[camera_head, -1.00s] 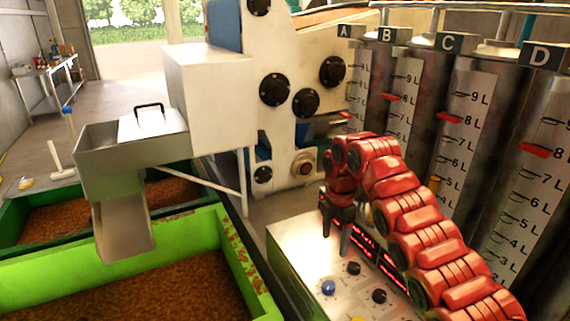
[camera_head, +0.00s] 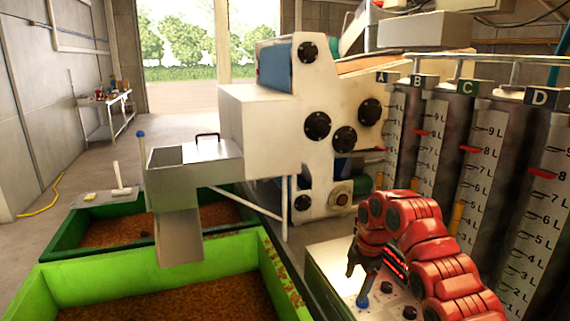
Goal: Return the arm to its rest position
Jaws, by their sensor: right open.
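My right arm (camera_head: 437,250) is red and segmented and reaches in from the lower right. It arches over the control panel. My right gripper (camera_head: 357,280) is dark and points down above the panel, near the blue knob (camera_head: 362,301). It is open and I see nothing between its fingers. I cannot tell how far its fingertips are above the panel. The white control panel (camera_head: 325,264) has black knobs and a red lit display, partly hidden behind the arm. My left gripper is not in view.
The tanks A to D, with litre scales (camera_head: 483,170), stand close behind the arm at right. The white press machine (camera_head: 262,120) stands in the middle. A bright green bin (camera_head: 75,284) and a dark green bin (camera_head: 60,238) hold brown material at left. Open floor lies at far left.

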